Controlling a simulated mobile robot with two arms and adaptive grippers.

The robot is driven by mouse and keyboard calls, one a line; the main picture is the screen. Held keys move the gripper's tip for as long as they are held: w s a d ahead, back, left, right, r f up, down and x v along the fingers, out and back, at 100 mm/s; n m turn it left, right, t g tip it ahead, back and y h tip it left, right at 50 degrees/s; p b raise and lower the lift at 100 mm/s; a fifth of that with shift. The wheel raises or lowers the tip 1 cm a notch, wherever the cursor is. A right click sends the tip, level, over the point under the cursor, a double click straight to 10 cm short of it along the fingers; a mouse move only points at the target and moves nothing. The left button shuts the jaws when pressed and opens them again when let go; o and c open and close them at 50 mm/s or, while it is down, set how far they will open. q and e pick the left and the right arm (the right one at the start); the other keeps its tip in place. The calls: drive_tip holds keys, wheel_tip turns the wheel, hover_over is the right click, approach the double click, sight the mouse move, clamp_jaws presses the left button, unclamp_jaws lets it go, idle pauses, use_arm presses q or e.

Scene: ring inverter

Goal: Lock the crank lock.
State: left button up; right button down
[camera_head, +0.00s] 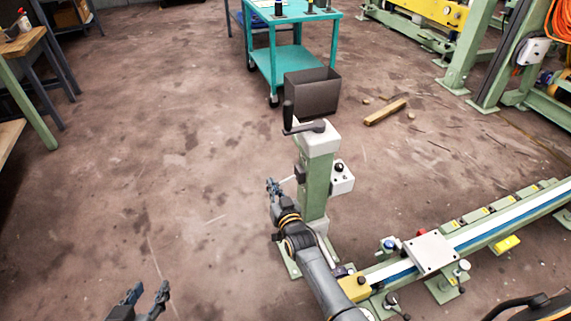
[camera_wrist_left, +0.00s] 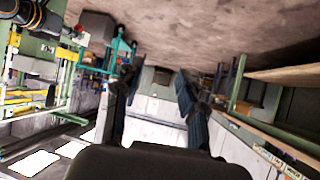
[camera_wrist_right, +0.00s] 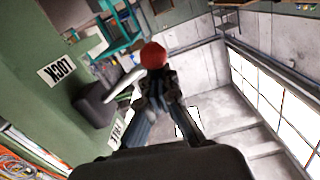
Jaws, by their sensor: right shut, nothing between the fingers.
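The crank post (camera_head: 316,175) is a green column with a white top, carrying a crank with an upright black handle (camera_head: 288,115). A pale lever with a red ball knob (camera_wrist_right: 153,55) sticks out from its green side, near an upside-down "LOCK" label (camera_wrist_right: 62,71). The lever's pale rod (camera_head: 287,179) shows left of the post in the head view. My right gripper (camera_head: 273,186) is shut and empty, its fingertips (camera_wrist_right: 158,88) right at the knob; contact is unclear. My left gripper (camera_head: 142,292) is open and empty, low at the left, away from the post.
A grey control box with a black knob (camera_head: 342,178) is on the post's right side. A green rail bench (camera_head: 490,228) runs to the right. A teal cart (camera_head: 296,62) and a dark bin (camera_head: 312,92) stand behind. The floor at left is clear.

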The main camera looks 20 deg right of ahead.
use_arm(q)
drive_tip(key=w+d+r+t+h+b, duration=0.1)
drive_tip(key=w+r+t, duration=0.2)
drive_tip(key=r, duration=0.2)
drive_tip(key=shift+d, duration=0.25)
use_arm(e)
drive_tip(key=shift+d+f+n, duration=0.2)
drive_tip(key=shift+f+n, duration=0.4)
drive_tip(key=shift+f, duration=0.15)
drive_tip(key=shift+d+f+n, duration=0.2)
drive_tip(key=shift+f+n, duration=0.4)
drive_tip(key=shift+f, duration=0.15)
